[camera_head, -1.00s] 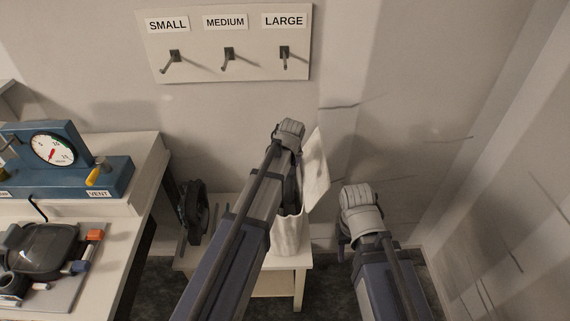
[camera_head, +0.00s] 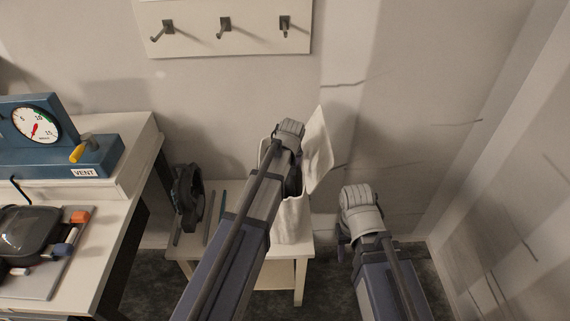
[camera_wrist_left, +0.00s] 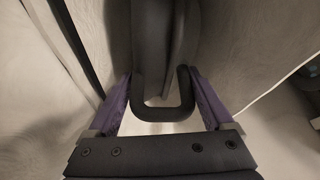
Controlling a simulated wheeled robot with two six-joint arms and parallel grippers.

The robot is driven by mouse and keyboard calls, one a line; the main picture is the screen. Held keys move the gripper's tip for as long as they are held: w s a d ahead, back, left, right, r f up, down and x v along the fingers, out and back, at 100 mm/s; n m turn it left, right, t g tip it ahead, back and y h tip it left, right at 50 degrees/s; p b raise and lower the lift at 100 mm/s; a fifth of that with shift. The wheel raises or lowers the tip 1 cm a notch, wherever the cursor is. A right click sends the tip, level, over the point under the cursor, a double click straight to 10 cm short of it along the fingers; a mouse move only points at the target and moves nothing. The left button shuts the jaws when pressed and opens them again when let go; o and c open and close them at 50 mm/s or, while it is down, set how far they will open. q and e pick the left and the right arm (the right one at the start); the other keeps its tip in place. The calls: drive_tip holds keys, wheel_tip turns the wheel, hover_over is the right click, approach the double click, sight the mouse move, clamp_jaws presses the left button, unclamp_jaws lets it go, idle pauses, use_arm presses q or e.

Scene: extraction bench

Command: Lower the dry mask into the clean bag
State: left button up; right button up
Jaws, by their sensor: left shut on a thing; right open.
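The clean bag (camera_head: 292,222) is white and stands open on a small table, its raised flap (camera_head: 318,150) to the right. My left arm reaches over it and covers much of it. In the left wrist view my left gripper (camera_wrist_left: 160,88) is shut on a dark loop of the dry mask (camera_wrist_left: 165,45). Pale bag walls rise on both sides of the mask there. In the head view only a dark bit of the mask (camera_head: 294,180) shows at the bag mouth; its lower end is hidden. My right gripper (camera_head: 345,243) is open, right of the bag, partly hidden by its wrist.
The small table (camera_head: 240,250) also holds a dark round object (camera_head: 188,196) and thin rods. The left bench carries a blue gauge box (camera_head: 60,150) and a board with a dark mask-like item (camera_head: 28,235). Hooks (camera_head: 225,27) are on the back wall; a wall closes the right side.

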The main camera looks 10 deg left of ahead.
use_arm(q)
drive_tip(key=shift+f, duration=0.45)
drive_tip(key=o, duration=1.5)
drive_tip(key=p+v, duration=0.6)
drive_tip(key=v, duration=0.2)
drive_tip(key=shift+p, duration=0.4)
